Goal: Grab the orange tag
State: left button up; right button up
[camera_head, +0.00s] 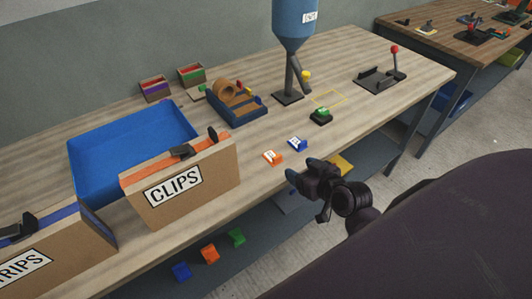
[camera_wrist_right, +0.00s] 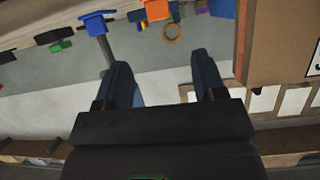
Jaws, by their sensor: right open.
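The orange tag (camera_head: 273,157), with a white label on it, lies near the front edge of the workbench in the head view. It also shows at the top of the right wrist view (camera_wrist_right: 157,10), partly cut off by the frame. A blue tag (camera_head: 297,143) lies just right of it; it also shows in the wrist view (camera_wrist_right: 97,22). My right gripper (camera_head: 303,169) is by the bench's front edge, right of the orange tag and apart from it. Its fingers (camera_wrist_right: 163,78) are spread with nothing between them. My left gripper is not in view.
A CLIPS box (camera_head: 192,188) stands left of the tags, with a blue tray (camera_head: 128,140) behind it. A green-topped black block (camera_head: 320,116) and a hopper (camera_head: 296,20) stand farther back. Another orange piece (camera_head: 210,254) is on the lower level. Bench space around the tags is clear.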

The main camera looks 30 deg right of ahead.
aim_at(279, 158)
jog(key=shift+n, duration=0.4)
jog(key=x, duration=0.4)
jog(key=shift+w+f, duration=0.2)
jog(key=shift+f, duration=0.05)
jog(key=shift+w+f, duration=0.25)
jog(key=shift+w, duration=0.35)
jog(key=shift+x, duration=2.3)
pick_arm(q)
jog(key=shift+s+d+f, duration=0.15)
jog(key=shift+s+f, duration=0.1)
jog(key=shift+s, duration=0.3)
pick_arm(e)
jog(key=shift+s+f, duration=0.1)
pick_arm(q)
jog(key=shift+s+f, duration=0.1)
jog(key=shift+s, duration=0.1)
pick_arm(e)
jog(key=c, duration=1)
